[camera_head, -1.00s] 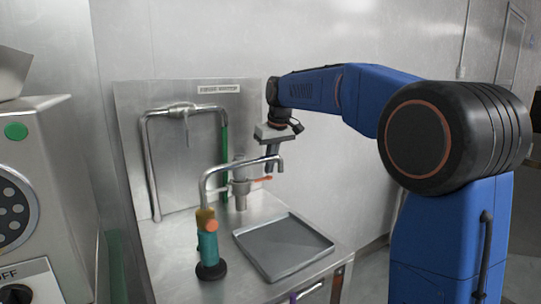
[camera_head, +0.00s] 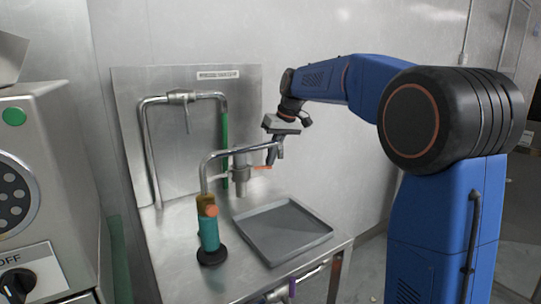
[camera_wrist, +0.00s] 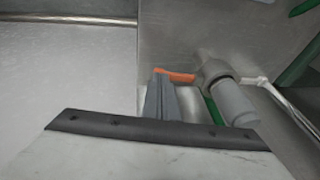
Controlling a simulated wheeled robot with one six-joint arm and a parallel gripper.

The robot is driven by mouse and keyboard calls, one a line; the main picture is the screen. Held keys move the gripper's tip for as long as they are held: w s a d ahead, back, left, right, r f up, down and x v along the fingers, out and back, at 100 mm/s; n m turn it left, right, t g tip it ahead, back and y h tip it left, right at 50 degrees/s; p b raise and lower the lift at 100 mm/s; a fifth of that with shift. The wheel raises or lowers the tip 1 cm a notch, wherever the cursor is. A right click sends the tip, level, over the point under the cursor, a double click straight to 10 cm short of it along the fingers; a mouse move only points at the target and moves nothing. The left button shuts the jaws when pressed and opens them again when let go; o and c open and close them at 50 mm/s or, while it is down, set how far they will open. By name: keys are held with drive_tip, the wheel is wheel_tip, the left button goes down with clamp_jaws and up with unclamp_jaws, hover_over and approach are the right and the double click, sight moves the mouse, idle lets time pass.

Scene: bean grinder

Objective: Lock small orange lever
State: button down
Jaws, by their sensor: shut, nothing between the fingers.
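The small orange lever (camera_head: 262,167) sticks out to the right from a grey metal valve body (camera_head: 241,170) behind the curved faucet. In the wrist view the orange lever (camera_wrist: 178,77) lies roughly level, left of the grey cylindrical body (camera_wrist: 232,100). My gripper (camera_head: 272,161) is shut and empty, tilted, with its tips close to the lever's outer end. In the wrist view my fingers (camera_wrist: 162,78) are together, just below and left of the lever, partly overlapping its left end. I cannot tell whether they touch it.
A curved metal faucet with a teal base (camera_head: 209,235) stands in front of the valve. A grey tray (camera_head: 283,232) lies on the steel counter. A green pipe (camera_head: 225,145) runs behind. A grey machine (camera_head: 40,180) stands at the left.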

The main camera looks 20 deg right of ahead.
sight(268, 189)
drive_tip(key=f+y, duration=0.2)
drive_tip(key=y, duration=0.1)
drive_tip(key=shift+w+d+f+m+g+y, duration=0.15)
drive_tip(key=shift+d+f+m+g+y, duration=0.15)
drive_tip(key=shift+d+g, duration=0.1)
wheel_tip(268, 189, down, 2)
drive_tip(key=g+y, duration=0.1)
drive_tip(key=y, duration=0.2)
drive_tip(key=shift+f+m, duration=0.2)
drive_tip(key=shift+m, duration=0.1)
drive_tip(key=f+y, duration=0.1)
drive_tip(key=y, duration=0.1)
drive_tip(key=a+f+y, duration=0.1)
drive_tip(key=y, duration=0.1)
drive_tip(key=shift+s+a+f+m+g, duration=0.1)
drive_tip(key=shift+s+f+m+g, duration=0.1)
drive_tip(key=shift+f+m+g, duration=0.15)
drive_tip(key=shift+s+a+f, duration=0.2)
drive_tip(key=shift+a+f, duration=0.3)
drive_tip(key=shift+a, duration=0.05)
drive_tip(key=shift+f, duration=0.1)
drive_tip(key=shift+a+r, duration=0.1)
drive_tip(key=shift+r, duration=0.7)
